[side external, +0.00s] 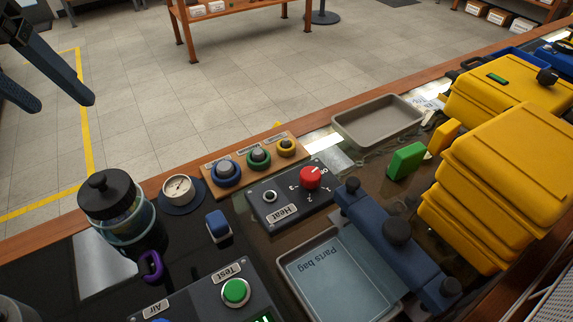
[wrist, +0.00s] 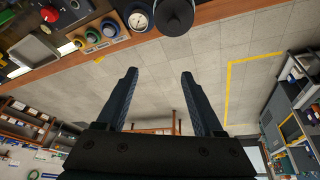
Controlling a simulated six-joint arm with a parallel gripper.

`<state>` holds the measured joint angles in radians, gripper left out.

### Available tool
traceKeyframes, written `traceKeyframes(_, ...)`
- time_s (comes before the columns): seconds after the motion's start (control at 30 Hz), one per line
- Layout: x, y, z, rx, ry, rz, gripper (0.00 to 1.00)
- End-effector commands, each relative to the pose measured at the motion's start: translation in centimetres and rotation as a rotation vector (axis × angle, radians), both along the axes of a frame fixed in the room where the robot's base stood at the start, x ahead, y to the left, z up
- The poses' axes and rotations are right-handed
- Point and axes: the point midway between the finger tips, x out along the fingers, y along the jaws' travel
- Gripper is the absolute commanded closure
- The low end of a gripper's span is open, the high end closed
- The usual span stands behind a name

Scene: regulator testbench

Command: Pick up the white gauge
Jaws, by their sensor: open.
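The white gauge (side external: 178,189) has a round white dial and sits on a round dark blue base on the bench, near its far edge. It also shows in the wrist view (wrist: 138,19), at the top beside a black-lidded jar. My gripper (side external: 65,105) is at the upper left of the side view, high above the floor side of the bench and well apart from the gauge. In the wrist view my gripper (wrist: 159,74) has its two dark fingers spread wide, with only floor between them. It is open and empty.
The black-lidded jar (side external: 120,205) stands close left of the gauge. A wooden board (side external: 246,155) with blue, green and yellow knobs lies to its right. A small blue block (side external: 218,226) and the Heat box (side external: 272,212) are nearby. A grey tray (side external: 378,121) is farther right.

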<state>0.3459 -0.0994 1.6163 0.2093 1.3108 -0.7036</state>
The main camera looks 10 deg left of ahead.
Motion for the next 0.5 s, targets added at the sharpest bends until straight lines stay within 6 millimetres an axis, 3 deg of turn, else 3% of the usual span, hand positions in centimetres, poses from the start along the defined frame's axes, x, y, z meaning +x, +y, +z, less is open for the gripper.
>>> traceKeyframes(0.2,2.4,-2.6,-0.8,0.003,0.004,0.098,0.31)
traceKeyframes(0.5,4.2,-5.1,-1.8,0.005,-0.009,0.196,0.31)
